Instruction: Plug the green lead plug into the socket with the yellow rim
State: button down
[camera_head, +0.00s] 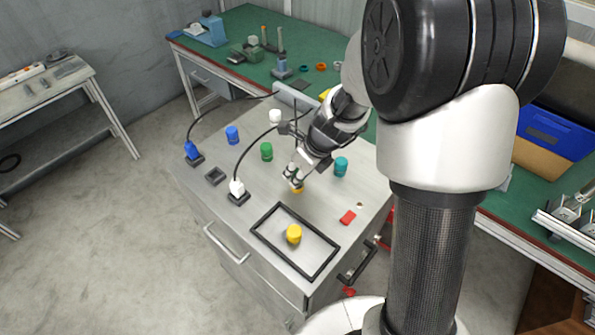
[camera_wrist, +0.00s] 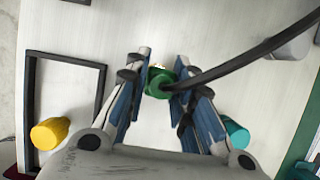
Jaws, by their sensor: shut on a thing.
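My gripper (camera_wrist: 160,80) is shut on the green lead plug (camera_wrist: 158,84), with a black lead running off to the upper right in the wrist view. A small yellowish bit (camera_wrist: 155,67) shows just beyond the plug; I cannot tell whether it is its prongs or a rim. In the head view my gripper (camera_head: 293,180) is low over the middle of the grey cabinet top, hiding the plug. A yellow patch (camera_head: 298,189) shows right at the fingertips, perhaps the yellow-rimmed socket. I cannot tell whether the plug touches it.
A yellow cylinder (camera_head: 294,234) stands inside a black frame (camera_head: 266,244). Teal (camera_head: 340,167), green (camera_head: 266,151) and blue (camera_head: 232,135) cylinders stand around. A white plug (camera_head: 237,187) and a blue plug (camera_head: 192,150) sit in dark sockets, with an empty dark socket (camera_head: 215,176) between.

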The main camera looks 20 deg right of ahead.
jog(key=shift+f+b, duration=0.3)
jog(key=shift+f, duration=0.15)
jog(key=c, duration=1.7)
grip_release()
jog(key=shift+o, duration=0.2)
jog(key=p+v, duration=0.9)
jog(key=v, duration=0.2)
